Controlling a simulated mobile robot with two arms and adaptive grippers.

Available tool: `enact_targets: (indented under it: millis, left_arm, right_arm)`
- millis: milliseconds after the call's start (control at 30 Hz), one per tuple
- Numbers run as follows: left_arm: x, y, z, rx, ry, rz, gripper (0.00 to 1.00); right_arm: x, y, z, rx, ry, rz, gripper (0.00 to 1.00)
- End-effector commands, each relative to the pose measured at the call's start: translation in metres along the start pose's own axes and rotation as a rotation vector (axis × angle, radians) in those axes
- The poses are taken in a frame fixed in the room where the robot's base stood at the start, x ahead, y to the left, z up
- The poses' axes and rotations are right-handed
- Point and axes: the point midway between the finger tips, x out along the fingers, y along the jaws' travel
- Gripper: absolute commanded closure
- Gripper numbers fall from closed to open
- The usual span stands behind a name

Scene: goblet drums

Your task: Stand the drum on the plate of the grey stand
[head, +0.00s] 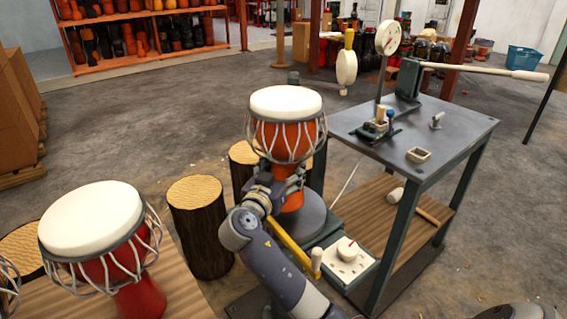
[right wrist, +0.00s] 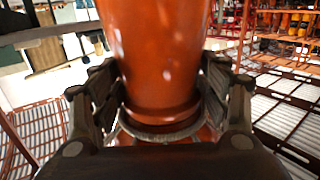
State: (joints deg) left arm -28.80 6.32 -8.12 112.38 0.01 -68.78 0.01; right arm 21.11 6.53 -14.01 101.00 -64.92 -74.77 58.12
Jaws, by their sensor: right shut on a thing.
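The drum (head: 287,135), orange-red with a white head and pale cords, is upright over the round grey plate (head: 312,221) of the grey stand. Its foot appears at the plate, but my gripper and arm hide part of it, and I cannot tell whether it touches. My right gripper (head: 281,186) is shut around the drum's narrow stem. In the right wrist view, the fingers press on both sides of the orange stem (right wrist: 160,60), just above the band where the body flares. My left gripper is not in view.
Another red drum (head: 95,225) stands on a wooden surface at left. Log stumps (head: 200,225) stand beside the stand. A dark metal table (head: 440,140) with a gauge and lever press is close on the right. A control box (head: 345,262) sits in front of the plate.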

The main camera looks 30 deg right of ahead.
Motion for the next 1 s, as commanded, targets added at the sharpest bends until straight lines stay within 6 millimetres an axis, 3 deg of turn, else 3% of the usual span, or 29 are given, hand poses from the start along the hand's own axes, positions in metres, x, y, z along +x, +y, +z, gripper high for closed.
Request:
enact_targets:
  millis: [333, 733, 767, 833, 1000]
  left_arm:
    - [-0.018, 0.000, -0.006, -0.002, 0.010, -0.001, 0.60]
    - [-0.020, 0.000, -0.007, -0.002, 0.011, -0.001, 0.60]
    - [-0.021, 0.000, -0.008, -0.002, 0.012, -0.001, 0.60]
    - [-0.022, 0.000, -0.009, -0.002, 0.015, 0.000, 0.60]
    - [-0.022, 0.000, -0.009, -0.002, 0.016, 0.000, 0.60]
  right_arm:
    - [0.002, 0.000, 0.032, 0.002, 0.009, -0.001, 0.93]
    - [0.002, 0.000, 0.035, 0.004, 0.009, -0.001, 0.93]
    - [0.002, 0.000, 0.040, 0.000, 0.001, 0.000, 0.26]
    - [0.002, 0.000, 0.040, 0.000, 0.001, 0.000, 0.10]
    - [0.002, 0.000, 0.039, 0.001, 0.001, 0.000, 0.10]
